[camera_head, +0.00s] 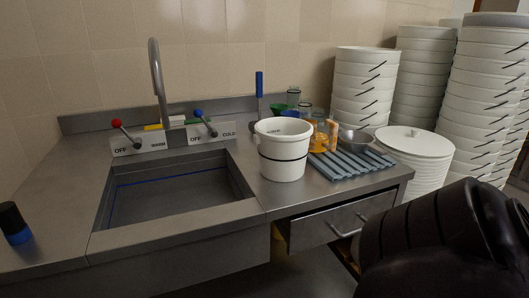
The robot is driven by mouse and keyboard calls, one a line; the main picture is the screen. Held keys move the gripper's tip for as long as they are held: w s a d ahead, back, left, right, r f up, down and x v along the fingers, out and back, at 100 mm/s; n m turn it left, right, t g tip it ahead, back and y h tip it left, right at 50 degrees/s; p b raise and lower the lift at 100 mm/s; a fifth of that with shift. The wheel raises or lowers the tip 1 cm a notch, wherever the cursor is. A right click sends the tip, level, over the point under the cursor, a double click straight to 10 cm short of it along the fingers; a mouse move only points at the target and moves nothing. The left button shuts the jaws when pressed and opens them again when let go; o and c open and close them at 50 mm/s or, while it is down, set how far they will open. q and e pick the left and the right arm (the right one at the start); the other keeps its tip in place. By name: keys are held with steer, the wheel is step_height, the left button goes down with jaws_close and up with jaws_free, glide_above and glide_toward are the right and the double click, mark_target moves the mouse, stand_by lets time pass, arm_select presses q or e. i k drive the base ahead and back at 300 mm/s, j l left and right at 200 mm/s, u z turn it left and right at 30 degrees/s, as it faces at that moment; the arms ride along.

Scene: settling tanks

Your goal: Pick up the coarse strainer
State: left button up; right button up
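No thing in the head view is clearly the coarse strainer. A grey metal bowl-shaped item (357,139) sits at the back of the ribbed blue-grey mat (350,163) on the counter right of the sink; I cannot tell whether it has mesh or holes. A white bucket (283,158) with a dark band stands left of the mat, and most of its inside is hidden. A large black part of my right arm fills the lower right corner. Neither gripper's fingers show.
Orange items (324,136) and several jars stand behind the bucket. An empty-looking sink (170,192) with a tall faucet (158,75) is at left. A black-and-blue cylinder (14,224) stands at far left. Stacked white buckets (364,85) and a drawer (330,222) bound the right side.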

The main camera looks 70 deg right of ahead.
mark_target(352, 141)
steer(key=k+z, duration=0.1)
steer(key=z, duration=2.35)
